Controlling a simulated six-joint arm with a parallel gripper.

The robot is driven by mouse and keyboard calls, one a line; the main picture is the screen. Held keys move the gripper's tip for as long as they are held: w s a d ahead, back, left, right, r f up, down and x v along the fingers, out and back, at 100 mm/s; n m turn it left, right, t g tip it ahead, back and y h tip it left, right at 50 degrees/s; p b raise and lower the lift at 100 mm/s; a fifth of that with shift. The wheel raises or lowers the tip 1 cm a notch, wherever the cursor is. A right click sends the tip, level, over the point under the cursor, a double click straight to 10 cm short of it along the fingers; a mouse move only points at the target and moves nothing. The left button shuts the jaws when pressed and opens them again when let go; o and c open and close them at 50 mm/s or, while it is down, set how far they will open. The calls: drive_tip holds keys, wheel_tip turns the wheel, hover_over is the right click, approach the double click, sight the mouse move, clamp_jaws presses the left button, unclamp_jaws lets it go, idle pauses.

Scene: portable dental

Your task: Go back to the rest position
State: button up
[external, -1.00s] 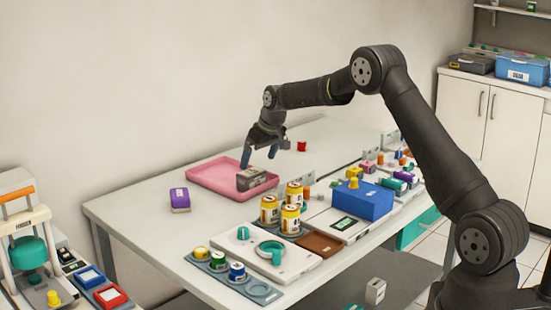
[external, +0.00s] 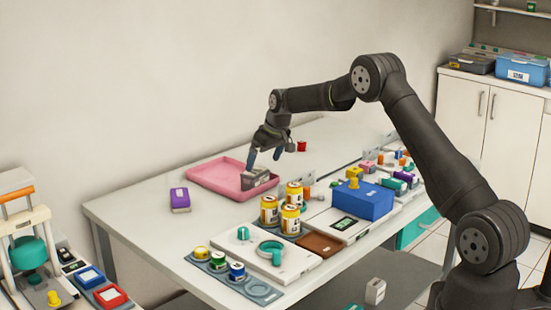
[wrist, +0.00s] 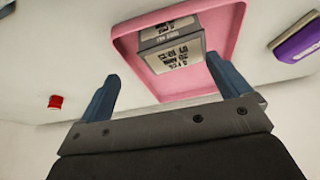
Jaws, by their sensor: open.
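My gripper (external: 266,160) is open, with its blue fingertips just above a grey box at the pink tray's right end. The grey box (external: 255,178) rests in the pink tray (external: 212,172). In the wrist view the labelled grey box (wrist: 172,45) lies in the pink tray (wrist: 225,40) beyond my gripper (wrist: 160,88), whose two blue fingers stand wide apart with nothing between them.
A purple box (external: 180,198) stands left of the tray, and a small red block (external: 302,146) lies behind my gripper. Yellow-labelled jars (external: 269,209) and a blue box (external: 362,200) stand in front. The wall is close behind the table.

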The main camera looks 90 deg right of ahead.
drive_tip(key=s+r, duration=0.5)
drive_tip(key=s, duration=0.3)
drive_tip(key=w+a+f, duration=0.2)
drive_tip(key=w+a, duration=0.9)
drive_tip(key=w, duration=0.1)
drive_tip(key=w+a+f+m, duration=0.1)
drive_tip(key=w+a+f, duration=0.2)
drive_tip(key=w+a, duration=0.9)
drive_tip(key=shift+w, duration=0.7)
drive_tip(key=shift+f, duration=0.1)
drive_tip(key=s+d+r, duration=0.4)
drive_tip(key=s+d, duration=0.9)
drive_tip(key=s, duration=0.1)
drive_tip(key=shift+d+r, duration=0.15)
drive_tip(key=shift+d, duration=0.05)
